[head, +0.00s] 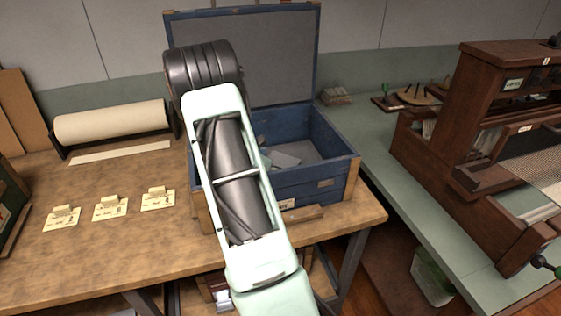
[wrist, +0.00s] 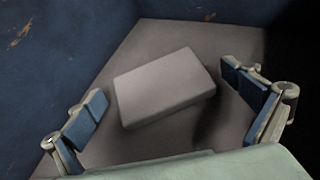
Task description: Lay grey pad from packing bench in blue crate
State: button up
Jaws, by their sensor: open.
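The blue crate (head: 318,178) stands on the packing bench (head: 110,235) with its lid raised at the back. The grey pad (wrist: 165,86) lies on the crate's grey floor (wrist: 160,35), turned at an angle to the blue walls. A light piece of it seems to show inside the crate in the head view (head: 285,158). My gripper (wrist: 164,88) is open, one finger on each side of the pad with gaps between, and holds nothing.
Several cards with small blocks (head: 110,207) lie on the bench at left. A paper roll (head: 110,122) stands behind them. A wooden loom (head: 480,150) stands on the green counter (head: 425,200) at right. The bench's front left is clear.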

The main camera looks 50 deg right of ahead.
jog(key=v, duration=0.7)
jog(key=shift+a+r, duration=0.2)
jog(key=shift+a, duration=0.05)
